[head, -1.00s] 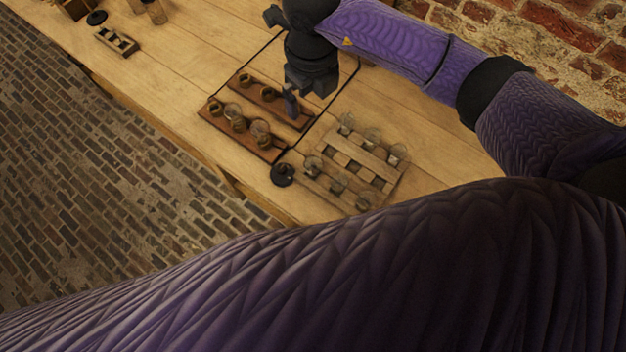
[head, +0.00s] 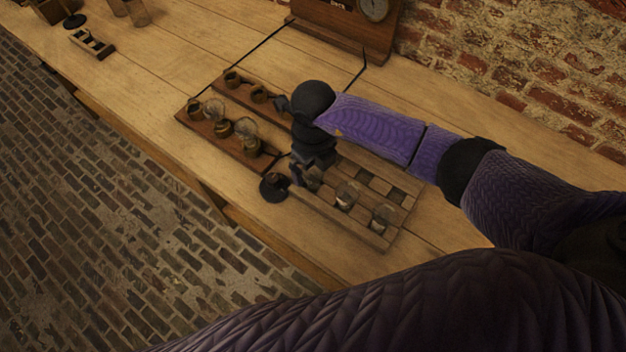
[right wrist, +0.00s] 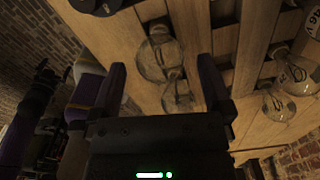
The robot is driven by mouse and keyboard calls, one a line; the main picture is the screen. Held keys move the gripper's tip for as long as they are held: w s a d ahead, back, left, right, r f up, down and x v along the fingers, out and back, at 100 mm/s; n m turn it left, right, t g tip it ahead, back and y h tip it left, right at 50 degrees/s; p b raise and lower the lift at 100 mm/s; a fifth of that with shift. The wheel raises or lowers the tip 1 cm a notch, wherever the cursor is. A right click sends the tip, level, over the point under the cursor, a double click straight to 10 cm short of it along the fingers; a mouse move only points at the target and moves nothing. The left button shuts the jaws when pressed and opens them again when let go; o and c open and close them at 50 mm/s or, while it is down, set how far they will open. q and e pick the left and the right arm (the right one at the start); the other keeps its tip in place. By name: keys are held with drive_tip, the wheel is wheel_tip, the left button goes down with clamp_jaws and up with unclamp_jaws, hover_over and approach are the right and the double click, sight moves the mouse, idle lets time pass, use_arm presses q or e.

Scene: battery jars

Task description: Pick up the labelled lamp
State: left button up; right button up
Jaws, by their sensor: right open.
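Several clear glass lamps stand in a slatted wooden rack (head: 392,194); one lamp (head: 347,195) shows near its front edge. My right gripper (head: 314,168) is over the rack's left end, pointing down and hiding part of it. In the right wrist view its open jaws (right wrist: 162,75) have a lamp (right wrist: 158,58) between and beyond them, with a second lamp (right wrist: 178,98) close by. A pale label (right wrist: 312,24) with dark lettering shows at the upper right edge, outside the jaws, on a lamp that is partly cut off.
A dark wooden board (head: 222,132) with brass cups and glass pieces lies left of the rack. A round black piece (head: 273,187) sits at the rack's left corner. A wooden instrument (head: 345,25) with a dial stands at the back. Bare table (head: 180,60) lies further left.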

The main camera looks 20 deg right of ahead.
clamp_jaws()
idle(0.4)
